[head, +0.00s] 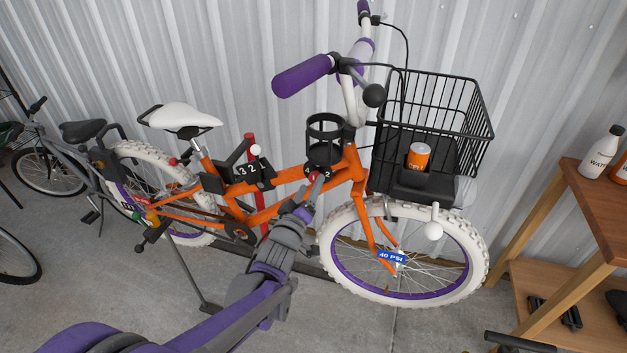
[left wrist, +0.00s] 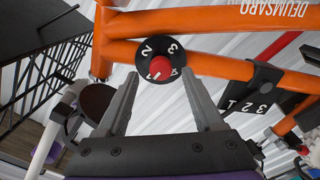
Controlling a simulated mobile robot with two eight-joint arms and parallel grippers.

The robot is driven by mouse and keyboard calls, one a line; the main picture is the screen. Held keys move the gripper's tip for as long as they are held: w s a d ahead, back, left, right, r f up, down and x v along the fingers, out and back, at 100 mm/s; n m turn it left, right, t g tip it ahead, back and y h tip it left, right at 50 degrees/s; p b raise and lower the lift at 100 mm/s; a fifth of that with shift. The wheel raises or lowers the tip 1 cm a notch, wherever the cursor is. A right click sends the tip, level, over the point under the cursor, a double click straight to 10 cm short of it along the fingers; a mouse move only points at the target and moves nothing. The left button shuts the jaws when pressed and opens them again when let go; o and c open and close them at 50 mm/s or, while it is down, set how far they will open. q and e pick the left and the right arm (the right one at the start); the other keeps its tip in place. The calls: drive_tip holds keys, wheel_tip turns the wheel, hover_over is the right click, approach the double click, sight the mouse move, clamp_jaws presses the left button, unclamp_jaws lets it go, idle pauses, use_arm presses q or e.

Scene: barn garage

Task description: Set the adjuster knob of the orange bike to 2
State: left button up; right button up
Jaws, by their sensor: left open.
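The orange bike (head: 290,188) stands side-on against the wall. Its adjuster knob is a black disc with a red centre (left wrist: 160,67) on the frame tube in the left wrist view. White numerals 2 and 3 show on the disc; a white mark lies below the red centre, and I cannot tell which number is set. In the head view the red centre (head: 315,176) is partly hidden by my left gripper (head: 310,190). The left gripper is open, its fingers (left wrist: 160,82) on either side below the knob, not closed on it. My right gripper is not in view.
A black plate numbered 3 2 (head: 248,169) with a white-knobbed lever is on the frame behind the knob. A black cup holder (head: 324,140) sits above. The wire basket (head: 450,95) holds an orange can (head: 418,157). A wooden table (head: 590,205) stands right.

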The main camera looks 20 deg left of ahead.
sight(313, 180)
use_arm(q)
drive_tip(key=shift+w, duration=1.7)
clamp_jaws()
